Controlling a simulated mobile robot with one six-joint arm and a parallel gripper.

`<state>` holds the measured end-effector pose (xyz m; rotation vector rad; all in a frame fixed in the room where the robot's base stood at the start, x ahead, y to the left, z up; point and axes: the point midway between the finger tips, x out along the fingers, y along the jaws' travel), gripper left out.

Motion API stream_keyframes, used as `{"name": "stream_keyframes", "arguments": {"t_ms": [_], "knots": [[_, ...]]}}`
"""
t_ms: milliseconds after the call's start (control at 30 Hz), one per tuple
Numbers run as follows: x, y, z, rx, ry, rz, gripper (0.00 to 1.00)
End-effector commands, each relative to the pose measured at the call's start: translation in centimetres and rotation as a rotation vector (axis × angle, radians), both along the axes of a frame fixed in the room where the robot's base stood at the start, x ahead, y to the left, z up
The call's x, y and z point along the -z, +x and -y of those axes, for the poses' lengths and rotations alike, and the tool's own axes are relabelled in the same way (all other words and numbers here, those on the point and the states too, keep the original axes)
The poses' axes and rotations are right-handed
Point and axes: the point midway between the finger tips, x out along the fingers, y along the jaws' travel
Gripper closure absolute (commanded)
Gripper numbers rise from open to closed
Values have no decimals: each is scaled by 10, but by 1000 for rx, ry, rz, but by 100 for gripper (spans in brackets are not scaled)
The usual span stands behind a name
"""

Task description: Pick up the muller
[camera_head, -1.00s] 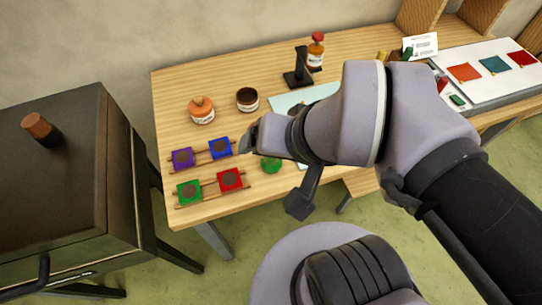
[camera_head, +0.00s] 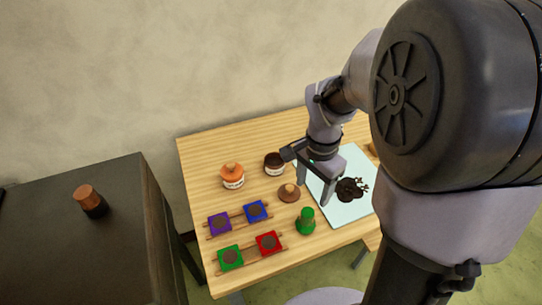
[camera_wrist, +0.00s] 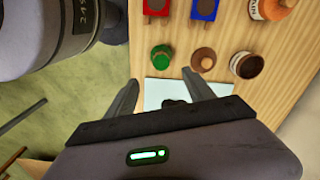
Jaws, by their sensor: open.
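The muller appears to be the green piece (camera_head: 306,221) with a rounded grip, upright on the wooden table just left of the pale slab (camera_head: 341,212). It also shows in the wrist view (camera_wrist: 160,57), just beyond my fingertips. My gripper (camera_head: 308,182) is open and empty, pointing down above the slab's left part. In the wrist view my gripper (camera_wrist: 160,77) has its fingers spread, with a strip of the slab (camera_wrist: 165,92) between them. The muller is not between the fingers.
A brown knobbed lid (camera_head: 289,193) lies close to the muller. Behind it are an open dark jar (camera_head: 274,163) and an orange-lidded jar (camera_head: 232,177). Several coloured trays (camera_head: 268,243) sit at the left on rails. A dark lump (camera_head: 350,188) lies on the slab. A dark cabinet (camera_head: 70,245) stands left.

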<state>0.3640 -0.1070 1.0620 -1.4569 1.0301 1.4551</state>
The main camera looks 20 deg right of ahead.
Motion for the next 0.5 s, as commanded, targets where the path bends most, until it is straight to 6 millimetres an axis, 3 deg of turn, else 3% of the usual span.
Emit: {"name": "stream_keyframes", "arguments": {"t_ms": [33, 200, 300, 500], "knots": [[24, -1, -1, -2, 1, -5, 38], [75, -1, -1, -4, 2, -4, 38], [93, 0, -1, -5, 2, -1, 38], [110, 1, -1, -5, 1, 0, 38]]}}
